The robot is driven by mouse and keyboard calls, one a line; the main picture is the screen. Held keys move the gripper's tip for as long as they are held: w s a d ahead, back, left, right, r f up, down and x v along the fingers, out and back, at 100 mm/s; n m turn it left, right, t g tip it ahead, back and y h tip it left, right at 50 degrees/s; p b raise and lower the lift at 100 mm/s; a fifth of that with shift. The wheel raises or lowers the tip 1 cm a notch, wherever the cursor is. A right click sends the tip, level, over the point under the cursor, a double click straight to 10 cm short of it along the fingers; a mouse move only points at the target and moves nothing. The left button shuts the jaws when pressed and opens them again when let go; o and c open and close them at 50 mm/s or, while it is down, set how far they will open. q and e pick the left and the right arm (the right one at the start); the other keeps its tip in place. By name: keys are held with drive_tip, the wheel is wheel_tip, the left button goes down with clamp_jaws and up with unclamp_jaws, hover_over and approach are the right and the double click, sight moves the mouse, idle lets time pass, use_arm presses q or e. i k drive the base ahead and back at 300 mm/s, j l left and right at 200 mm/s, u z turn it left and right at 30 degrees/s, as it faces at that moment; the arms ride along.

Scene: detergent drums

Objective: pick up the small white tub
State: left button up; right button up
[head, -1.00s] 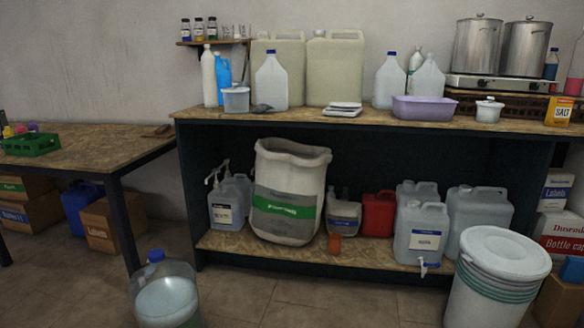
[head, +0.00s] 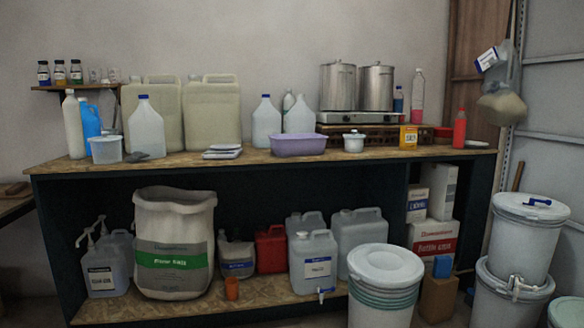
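A small white tub (head: 353,142) with a lid stands upright on the bench top (head: 250,160), near its front edge. It is right of the lilac basin (head: 298,145) and left of the yellow salt box (head: 408,137). A second, larger whitish tub (head: 106,149) stands near the left end of the bench. Neither of my grippers shows in the head view.
Two steel pots (head: 376,87) on a burner stand behind the small tub. A large lidded white drum (head: 385,290) stands on the floor before the bench. Stacked drums (head: 525,240) stand at the right. A lower shelf (head: 200,304) holds jugs and a sack.

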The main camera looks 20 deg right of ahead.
sight(352, 145)
drive_tip(key=i+l+z, duration=0.2)
drive_tip(key=i, duration=0.25)
drive_tip(key=i+z, duration=0.2)
drive_tip(key=i, duration=0.2)
